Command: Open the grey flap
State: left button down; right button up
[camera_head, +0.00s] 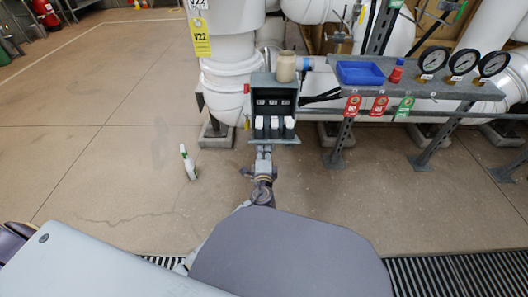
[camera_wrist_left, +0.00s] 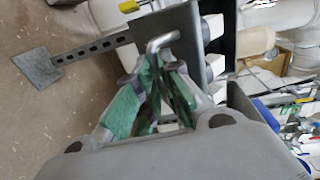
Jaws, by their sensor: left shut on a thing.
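The grey-green box (camera_head: 257,84) stands open beside the white pipework, with labels and white-topped parts showing in its dark inside. The grey flap (camera_head: 288,140) is folded down at the box's lower front edge, roughly level. In the left wrist view the flap (camera_wrist_left: 184,22) is a dark grey plate with a bent metal handle (camera_wrist_left: 163,40). My left gripper (camera_head: 264,163) is just in front of the flap. In the left wrist view its green-padded fingers (camera_wrist_left: 160,75) are closed together at the handle; the exact contact is partly hidden. My right gripper is out of view.
A beige jar (camera_head: 286,66) stands on the box. To its right, a grey bench (camera_head: 433,88) holds a blue tray (camera_head: 360,73), a red bottle (camera_head: 396,71) and three gauges.

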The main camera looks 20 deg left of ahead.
pick_arm(q)
notch_tip(320, 180, down, 12)
jog(key=t+y+b, duration=0.2)
jog(key=t, duration=0.4)
jog(key=shift+a, duration=0.25)
dwell(1.0)
jog(key=shift+s+a+f, duration=0.1)
jog(key=shift+f, duration=0.1)
dwell(0.5)
jog(key=c, duration=1.6)
grip_release()
jog(key=shift+f, duration=0.2)
jog(key=shift+o, duration=0.2)
jog(key=shift+s+d, duration=0.15)
jog(key=shift+d, duration=0.15)
jog(key=v, duration=0.7)
